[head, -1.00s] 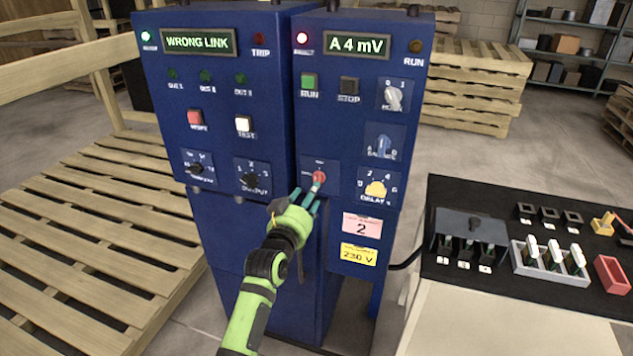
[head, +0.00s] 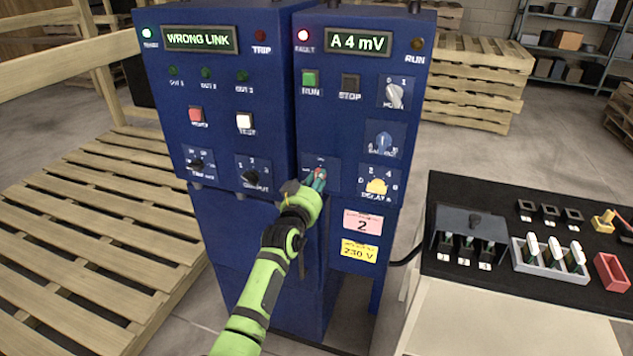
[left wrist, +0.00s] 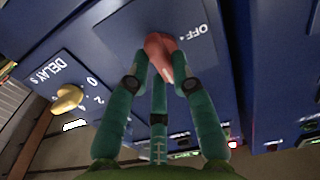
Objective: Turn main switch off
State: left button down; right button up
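The main switch (head: 319,173) is a small red rotary handle on a blue plate, low on the front of the right blue cabinet (head: 345,120). In the left wrist view the red handle (left wrist: 162,48) shows large, with "OFF" printed on the plate beside it. My left gripper (head: 317,182) is at the switch. Its teal fingers (left wrist: 163,66) lie on both sides of the red handle and look closed against it. A third finger is below, in the middle. The fingers hide part of the handle in the head view. My right gripper is not in view.
A yellow delay knob (head: 376,187) and a blue knob (head: 383,142) sit right of the switch. The left blue cabinet (head: 220,100) stands close beside. A black-topped bench (head: 480,285) is at the right, a wooden pallet (head: 90,230) at the left.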

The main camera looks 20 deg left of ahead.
pick_arm(q)
jog(key=shift+n, duration=0.3)
jog(key=n, duration=0.5)
jog(key=n+p, duration=0.1)
jog(key=n, duration=0.5)
jog(key=a+n, duration=0.1)
jog(key=n, duration=0.5)
dwell(0.3)
jog(key=shift+n, duration=0.3)
dwell(0.3)
jog(key=c, duration=1.1)
grip_release()
jog(key=shift+o, duration=0.2)
